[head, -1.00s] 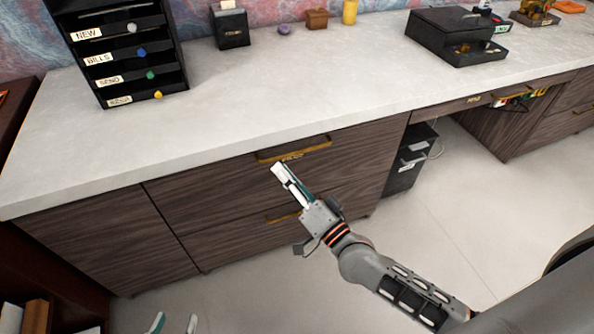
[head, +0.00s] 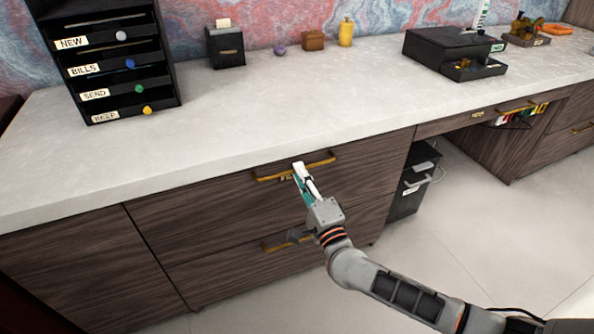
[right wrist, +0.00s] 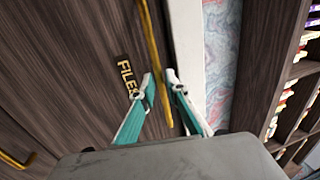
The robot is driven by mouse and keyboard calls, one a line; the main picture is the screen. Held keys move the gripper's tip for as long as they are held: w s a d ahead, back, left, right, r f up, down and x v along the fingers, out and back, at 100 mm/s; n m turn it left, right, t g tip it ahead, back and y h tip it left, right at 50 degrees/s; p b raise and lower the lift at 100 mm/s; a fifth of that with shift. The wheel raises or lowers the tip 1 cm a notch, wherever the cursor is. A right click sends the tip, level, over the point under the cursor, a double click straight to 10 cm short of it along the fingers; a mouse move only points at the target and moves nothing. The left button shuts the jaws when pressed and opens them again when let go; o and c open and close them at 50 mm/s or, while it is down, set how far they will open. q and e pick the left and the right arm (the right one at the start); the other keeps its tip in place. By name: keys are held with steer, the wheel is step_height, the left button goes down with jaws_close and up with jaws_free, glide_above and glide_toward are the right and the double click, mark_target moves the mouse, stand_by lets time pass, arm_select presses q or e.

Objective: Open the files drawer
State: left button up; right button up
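The files drawer (head: 225,205) is the upper drawer of the desk's dark wood front and is closed. Its brass bar handle (head: 322,161) runs along the top of the drawer front. A "FILES" label, partly covered by my fingers in the head view, reads clearly in the right wrist view (right wrist: 127,76). My right gripper (head: 300,168) is at the middle of the handle. In the right wrist view its fingertips (right wrist: 160,78) are a small gap apart, one on each side of the handle bar (right wrist: 151,40). I cannot tell whether they touch it. My left gripper is out of view.
A lower drawer with its own brass handle (head: 275,243) is below, partly behind my right arm. The pale countertop (head: 230,120) overhangs the drawers. A black letter rack (head: 105,60) stands on it at the left. Open floor (head: 475,235) lies at the right.

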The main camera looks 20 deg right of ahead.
steer(key=shift+w+r, duration=0.15)
steer(key=shift+w, duration=0.8)
jaws_close()
steer(key=shift+s, duration=0.1)
